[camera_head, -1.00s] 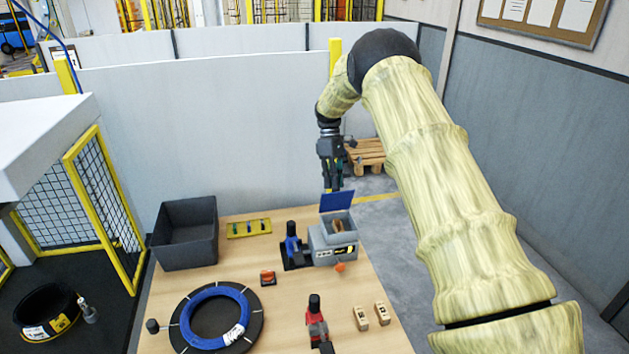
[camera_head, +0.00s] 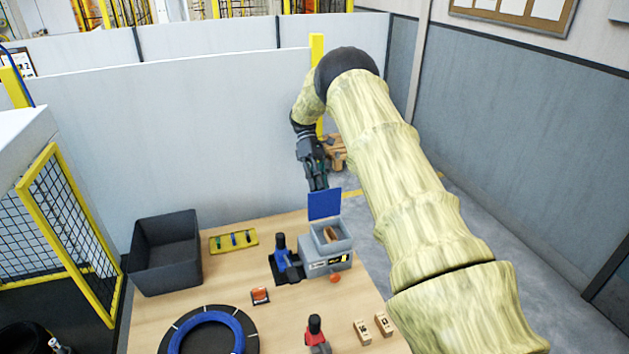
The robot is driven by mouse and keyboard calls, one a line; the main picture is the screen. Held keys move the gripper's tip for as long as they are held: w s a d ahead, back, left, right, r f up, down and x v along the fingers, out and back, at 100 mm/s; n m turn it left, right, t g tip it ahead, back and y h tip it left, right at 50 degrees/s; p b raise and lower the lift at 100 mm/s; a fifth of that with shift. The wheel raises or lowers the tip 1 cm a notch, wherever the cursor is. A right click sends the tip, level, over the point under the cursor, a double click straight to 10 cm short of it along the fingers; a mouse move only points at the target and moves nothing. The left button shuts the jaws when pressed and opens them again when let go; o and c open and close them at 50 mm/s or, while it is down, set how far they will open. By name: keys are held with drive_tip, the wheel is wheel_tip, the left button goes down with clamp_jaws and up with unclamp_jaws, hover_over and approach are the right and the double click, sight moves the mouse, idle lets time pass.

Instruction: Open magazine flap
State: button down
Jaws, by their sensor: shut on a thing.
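The magazine (camera_head: 330,264) is a grey box with an open top on the wooden table. Its blue flap (camera_head: 324,205) stands raised at the box's back edge, with its broad face toward the camera. A brownish item (camera_head: 331,234) shows inside the opening. My gripper (camera_head: 318,186) points down at the flap's upper edge from behind and is shut on the flap. Its fingertips are partly hidden behind the flap.
A dark bin (camera_head: 166,255), a yellow holder (camera_head: 233,240) and a blue coil (camera_head: 207,333) lie left. A blue-handled tool (camera_head: 281,255) stands beside the magazine. A red-handled tool (camera_head: 316,333) and two wooden blocks (camera_head: 373,328) lie in front. A partition wall stands behind.

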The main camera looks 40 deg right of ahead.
sight(324, 208)
drive_tip(key=f, duration=0.1)
drive_tip(key=s+f, duration=0.1)
drive_tip(key=f, duration=0.1)
drive_tip(key=shift+a, duration=0.1)
drive_tip(key=c, duration=1.6)
unclamp_jaws()
drive_tip(key=shift+s, duration=0.1)
drive_tip(key=o, duration=0.3)
drive_tip(key=shift+o, duration=0.2)
drive_tip(key=shift+w+d+r, duration=0.2)
drive_tip(key=shift+w+d, duration=0.1)
drive_tip(key=shift+w, duration=0.1)
drive_tip(key=shift+d, duration=0.1)
drive_tip(key=shift+w+r, duration=0.1)
drive_tip(key=shift+r, duration=0.05)
